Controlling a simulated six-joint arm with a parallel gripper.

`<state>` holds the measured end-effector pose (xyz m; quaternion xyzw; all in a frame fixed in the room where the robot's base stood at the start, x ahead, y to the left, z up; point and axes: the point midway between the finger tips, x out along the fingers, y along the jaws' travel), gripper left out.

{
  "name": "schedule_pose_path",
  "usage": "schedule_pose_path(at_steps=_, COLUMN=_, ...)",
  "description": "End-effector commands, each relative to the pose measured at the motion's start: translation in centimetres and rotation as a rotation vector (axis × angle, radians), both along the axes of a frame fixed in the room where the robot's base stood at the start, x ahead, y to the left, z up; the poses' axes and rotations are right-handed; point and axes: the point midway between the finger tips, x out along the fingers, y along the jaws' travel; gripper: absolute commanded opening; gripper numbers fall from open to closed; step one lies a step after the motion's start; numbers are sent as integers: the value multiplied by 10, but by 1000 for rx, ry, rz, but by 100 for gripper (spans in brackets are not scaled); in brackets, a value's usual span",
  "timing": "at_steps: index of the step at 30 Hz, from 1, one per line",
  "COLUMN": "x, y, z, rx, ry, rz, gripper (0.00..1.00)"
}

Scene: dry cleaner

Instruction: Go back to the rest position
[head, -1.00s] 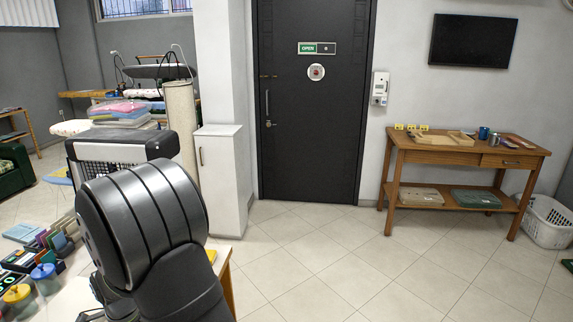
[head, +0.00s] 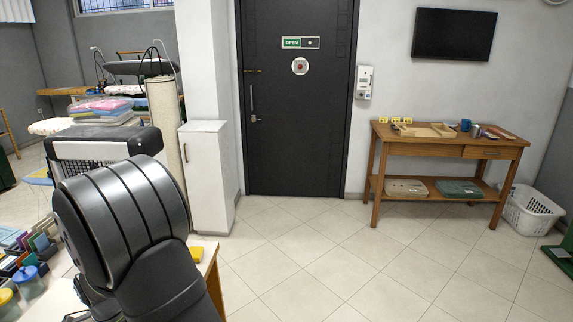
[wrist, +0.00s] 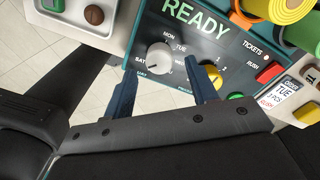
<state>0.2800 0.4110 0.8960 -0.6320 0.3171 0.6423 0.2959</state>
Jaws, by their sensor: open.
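My gripper (wrist: 165,88) shows in the wrist view with its two dark blue fingers apart and nothing between them. Beyond the fingertips is a dark panel (wrist: 206,42) marked READY, with a grey dial (wrist: 160,56) ringed by day names. One fingertip is close to the dial's right side; I cannot tell whether it touches. In the head view my thick dark arm link fills the lower left, and the gripper is not visible there.
A table corner (head: 209,262) with colored items lies at left, partly behind my arm. A white cabinet (head: 206,175) and a dark door (head: 297,100) stand behind. A wooden side table (head: 450,150) and a white basket (head: 530,213) are at right. The middle floor is clear.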

Motion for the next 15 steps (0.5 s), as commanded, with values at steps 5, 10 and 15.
schedule_pose_path(at_steps=5, x=2, y=2, z=38, rx=5, ry=-3, rz=0, gripper=53)
schedule_pose_path(at_steps=10, x=2, y=2, z=72, rx=5, ry=-3, rz=0, gripper=53)
schedule_pose_path(at_steps=15, x=3, y=3, z=106, rx=5, ry=-3, rz=0, gripper=53)
